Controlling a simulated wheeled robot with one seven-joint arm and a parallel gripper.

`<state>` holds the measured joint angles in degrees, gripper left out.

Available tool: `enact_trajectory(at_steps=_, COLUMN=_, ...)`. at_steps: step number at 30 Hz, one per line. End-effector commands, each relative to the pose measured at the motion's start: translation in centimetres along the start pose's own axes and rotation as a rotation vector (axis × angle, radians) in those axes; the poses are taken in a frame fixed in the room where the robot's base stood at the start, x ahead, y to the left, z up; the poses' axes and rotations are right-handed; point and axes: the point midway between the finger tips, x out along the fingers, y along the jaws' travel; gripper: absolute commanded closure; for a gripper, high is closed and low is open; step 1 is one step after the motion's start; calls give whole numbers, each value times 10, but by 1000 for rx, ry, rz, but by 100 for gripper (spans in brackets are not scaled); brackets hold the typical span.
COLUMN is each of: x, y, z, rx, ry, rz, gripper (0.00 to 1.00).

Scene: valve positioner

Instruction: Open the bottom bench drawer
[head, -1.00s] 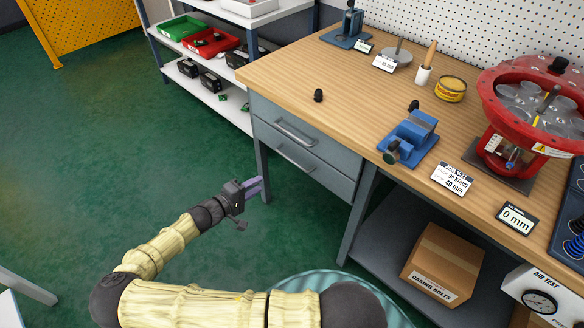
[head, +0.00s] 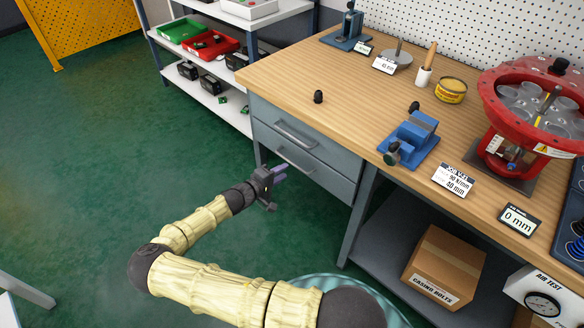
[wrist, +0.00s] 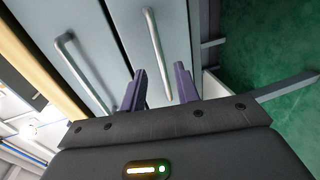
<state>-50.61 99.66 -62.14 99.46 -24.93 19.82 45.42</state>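The bottom bench drawer (head: 325,178) is closed, flush under the top drawer (head: 325,148). Its bar handle (head: 296,161) shows just above my gripper (head: 279,172). In the wrist view the bottom drawer's handle (wrist: 156,50) runs down the picture, its near end lying between my two purple fingers. My gripper (wrist: 158,88) is open, with a clear gap between the fingers. I cannot tell whether the fingers reach around the bar or stop short of it. The top drawer's handle (wrist: 84,70) is left of the fingers in the wrist view.
The wooden bench top (head: 285,75) overhangs the drawers. A bench leg stands left of the drawers, close behind my gripper. A lower shelf (head: 385,235) with a cardboard box (head: 443,265) is at the right. Green floor (head: 110,170) is clear to the left.

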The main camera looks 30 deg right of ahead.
Motion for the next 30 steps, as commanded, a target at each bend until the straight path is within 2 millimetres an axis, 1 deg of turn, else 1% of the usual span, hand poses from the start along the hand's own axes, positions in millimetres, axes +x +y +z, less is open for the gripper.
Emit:
enact_trajectory(at_steps=1, x=11, y=0, z=0, rx=0, ry=-2, rz=1, gripper=69)
enact_trajectory(at_steps=3, x=23, y=-1, z=1, rx=-1, ry=-3, rz=1, gripper=69)
enact_trajectory(at_steps=6, x=39, y=-1, z=0, rx=0, ry=-2, rz=0, gripper=69)
enact_trajectory(at_steps=9, x=51, y=0, z=0, rx=0, ry=-1, rz=1, gripper=69)
enact_trajectory(at_steps=13, x=57, y=0, z=0, rx=0, ry=1, rz=0, gripper=69)
enact_trajectory(at_steps=20, x=58, y=0, z=0, rx=0, ry=1, rz=0, gripper=69)
enact_trajectory(at_steps=21, x=58, y=0, z=0, rx=0, ry=1, rz=0, gripper=71)
enact_trajectory(at_steps=25, x=58, y=0, z=0, rx=0, ry=1, rz=0, gripper=96)
enact_trajectory(at_steps=26, x=58, y=0, z=0, rx=0, ry=1, rz=0, gripper=100)
enact_trajectory(at_steps=30, x=58, y=0, z=0, rx=0, ry=0, rz=-1, gripper=100)
